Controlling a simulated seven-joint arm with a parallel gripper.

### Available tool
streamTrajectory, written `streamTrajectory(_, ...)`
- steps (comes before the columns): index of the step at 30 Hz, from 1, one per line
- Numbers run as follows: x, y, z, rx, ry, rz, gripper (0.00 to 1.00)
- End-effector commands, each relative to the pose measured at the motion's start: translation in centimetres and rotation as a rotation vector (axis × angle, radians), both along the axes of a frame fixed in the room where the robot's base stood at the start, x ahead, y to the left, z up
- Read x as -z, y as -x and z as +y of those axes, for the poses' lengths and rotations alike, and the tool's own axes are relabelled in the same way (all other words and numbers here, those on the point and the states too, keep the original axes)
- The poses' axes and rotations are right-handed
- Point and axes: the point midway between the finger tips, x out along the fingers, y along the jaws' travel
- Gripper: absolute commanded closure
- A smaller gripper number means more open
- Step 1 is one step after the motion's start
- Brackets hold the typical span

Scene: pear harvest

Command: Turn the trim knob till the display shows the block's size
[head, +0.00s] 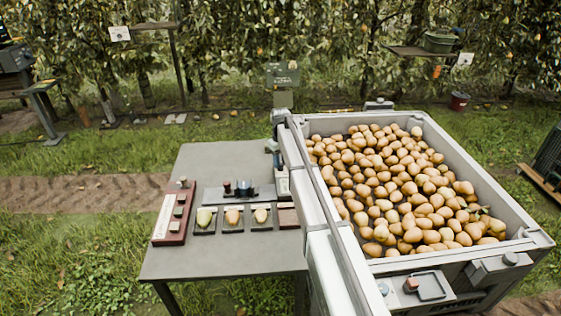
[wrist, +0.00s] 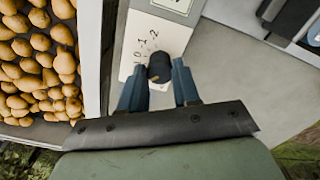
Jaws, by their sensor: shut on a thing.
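The trim knob (wrist: 160,67) is a dark round knob on a white panel (wrist: 146,32) marked with a dial of small figures, among them 1 and 2. A small tan mark shows on its lower side. My gripper (wrist: 159,82) has its two blue fingers on either side of the knob and is shut on it. A grey display (wrist: 178,4) is cut off by the top edge of the wrist view, and I cannot read it. In the head view the white unit (head: 282,183) is mostly hidden behind my arm. A measuring stand (head: 240,193) with dark parts stands beside it; I cannot make out a block for certain.
The grey table (head: 213,262) carries a red-framed board (head: 170,222) and several small trays with pears. A large grey bin (head: 455,150) full of pears (head: 400,190) stands right of my arm. The table's front is clear.

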Motion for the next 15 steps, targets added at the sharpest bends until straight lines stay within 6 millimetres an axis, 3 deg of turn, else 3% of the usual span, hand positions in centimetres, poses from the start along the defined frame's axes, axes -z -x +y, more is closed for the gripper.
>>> streamTrajectory(15,-0.02,-0.02,0.00,-0.178,0.000,0.000,0.99)
